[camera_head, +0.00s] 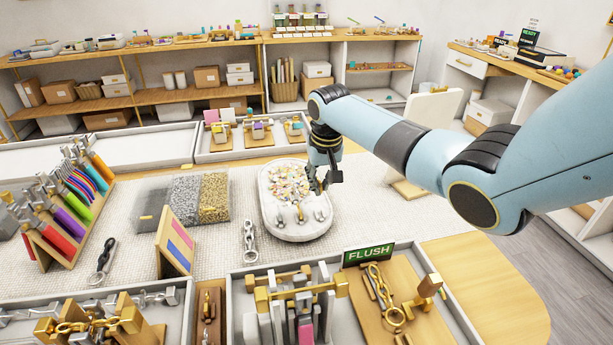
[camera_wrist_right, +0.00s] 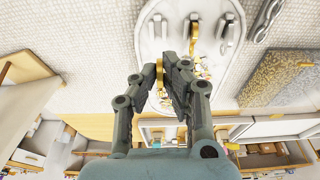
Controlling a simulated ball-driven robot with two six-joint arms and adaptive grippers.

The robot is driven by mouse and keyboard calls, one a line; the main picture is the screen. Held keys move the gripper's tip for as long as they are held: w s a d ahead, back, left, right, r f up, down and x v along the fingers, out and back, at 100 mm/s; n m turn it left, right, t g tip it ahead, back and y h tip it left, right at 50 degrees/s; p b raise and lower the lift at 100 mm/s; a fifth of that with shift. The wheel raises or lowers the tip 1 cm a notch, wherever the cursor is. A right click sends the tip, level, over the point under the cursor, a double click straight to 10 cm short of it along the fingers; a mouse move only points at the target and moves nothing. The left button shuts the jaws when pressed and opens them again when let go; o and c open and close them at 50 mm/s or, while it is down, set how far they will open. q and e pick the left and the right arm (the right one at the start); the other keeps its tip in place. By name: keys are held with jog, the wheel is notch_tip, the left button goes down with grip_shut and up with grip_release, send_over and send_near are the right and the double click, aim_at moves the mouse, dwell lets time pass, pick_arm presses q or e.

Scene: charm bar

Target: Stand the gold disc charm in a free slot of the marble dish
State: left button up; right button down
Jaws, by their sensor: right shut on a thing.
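The marble dish (camera_head: 297,234) is a pale oval tray on the woven mat, with small multicoloured pieces (camera_head: 288,182) in its far part. Silver and gold charms stand in a row near its front end; the gold one (camera_wrist_right: 194,32) shows between two silver ones in the right wrist view. My right gripper (camera_head: 319,187) is above the dish's right side. In the right wrist view the right gripper (camera_wrist_right: 162,72) is shut on the gold disc charm (camera_wrist_right: 159,72), seen nearly edge-on between the fingertips. The charm is hard to make out in the head view. My left gripper is out of view.
A silver chain piece (camera_head: 249,242) lies left of the dish. Bead-like mats (camera_head: 214,198) lie further left. A tray with metal pieces and a FLUSH sign (camera_head: 369,255) stands in front. A white upright panel (camera_head: 425,125) stands at right. Woven mat is clear right of the dish.

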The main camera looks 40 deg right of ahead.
jog(key=shift+s+d, duration=0.1)
jog(key=shift+f+b, duration=0.3)
jog(key=shift+f, duration=0.9)
jog(key=shift+f+b, duration=0.35)
jog(key=shift+b, duration=0.05)
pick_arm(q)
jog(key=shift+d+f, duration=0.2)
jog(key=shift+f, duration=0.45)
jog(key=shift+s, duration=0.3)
pick_arm(e)
jog(key=shift+r, duration=0.1)
pick_arm(q)
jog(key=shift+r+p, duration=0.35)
jog(key=shift+p, duration=0.05)
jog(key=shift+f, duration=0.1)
